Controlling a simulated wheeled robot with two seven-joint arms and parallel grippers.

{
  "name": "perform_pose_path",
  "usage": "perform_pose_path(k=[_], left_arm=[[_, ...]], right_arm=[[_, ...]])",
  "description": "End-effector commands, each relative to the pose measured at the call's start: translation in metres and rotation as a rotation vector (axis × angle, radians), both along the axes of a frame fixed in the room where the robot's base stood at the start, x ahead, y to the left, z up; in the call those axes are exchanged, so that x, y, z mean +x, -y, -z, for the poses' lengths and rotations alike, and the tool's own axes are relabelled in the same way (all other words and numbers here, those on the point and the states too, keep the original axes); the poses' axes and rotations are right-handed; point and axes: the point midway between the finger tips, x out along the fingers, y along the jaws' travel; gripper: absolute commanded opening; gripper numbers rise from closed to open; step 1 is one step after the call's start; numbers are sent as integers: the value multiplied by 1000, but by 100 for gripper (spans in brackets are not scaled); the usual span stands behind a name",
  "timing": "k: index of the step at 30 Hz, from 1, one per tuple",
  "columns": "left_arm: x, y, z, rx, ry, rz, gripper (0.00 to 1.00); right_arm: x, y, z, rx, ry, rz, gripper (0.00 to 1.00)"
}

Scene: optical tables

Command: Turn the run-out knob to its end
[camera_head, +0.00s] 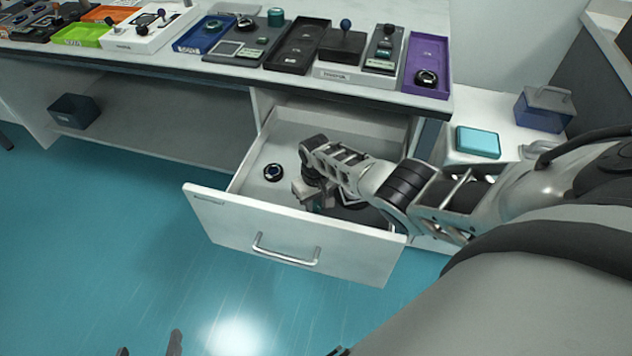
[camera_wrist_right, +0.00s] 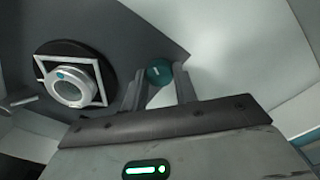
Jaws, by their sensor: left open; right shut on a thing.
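A teal round knob (camera_wrist_right: 159,72) with a small pale mark shows in the right wrist view, between the two fingers of my right gripper (camera_wrist_right: 158,90). The fingers are shut on it. In the head view my right gripper (camera_head: 312,192) reaches down into the open drawer (camera_head: 285,229), and my arm hides most of the knob. A dark grey panel (camera_wrist_right: 120,40) lies beside and behind the knob, with a silver round dial (camera_wrist_right: 72,86) in a white square frame. My left gripper (camera_head: 148,345) is open and empty at the bottom left edge, over the floor.
A black round piece (camera_head: 273,172) lies on the drawer floor, left of my right gripper. The bench above holds trays and devices, including a purple tray (camera_head: 428,50). A teal box (camera_head: 478,141) and a blue case (camera_head: 544,108) stand at the right. The floor at left is clear.

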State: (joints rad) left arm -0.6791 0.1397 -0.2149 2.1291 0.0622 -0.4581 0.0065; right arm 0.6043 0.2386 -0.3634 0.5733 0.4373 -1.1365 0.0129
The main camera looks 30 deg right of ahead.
Motion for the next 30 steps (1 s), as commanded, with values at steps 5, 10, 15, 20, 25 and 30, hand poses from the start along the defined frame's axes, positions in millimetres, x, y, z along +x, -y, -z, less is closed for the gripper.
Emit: perform_pose_path(k=[5, 10, 15, 20, 25, 30], left_arm=[[-2, 0, 0, 7, -8, 3, 75], [-3, -1, 1, 14, -16, 5, 75], [-3, -1, -1, 18, -15, 6, 75], [-2, -1, -3, 21, -13, 7, 75], [-2, -2, -3, 23, -12, 7, 75], [-2, -2, -4, 25, -13, 8, 75]], right_arm=[[0, 1, -1, -1, -2, 171, 6], [0, 1, -1, -1, -3, 332, 6], [0, 1, -1, -2, -1, 491, 6], [0, 1, -1, -2, -1, 629, 6], [0, 1, -1, -3, -1, 752, 6], [0, 1, -1, -4, 1, 839, 6]])
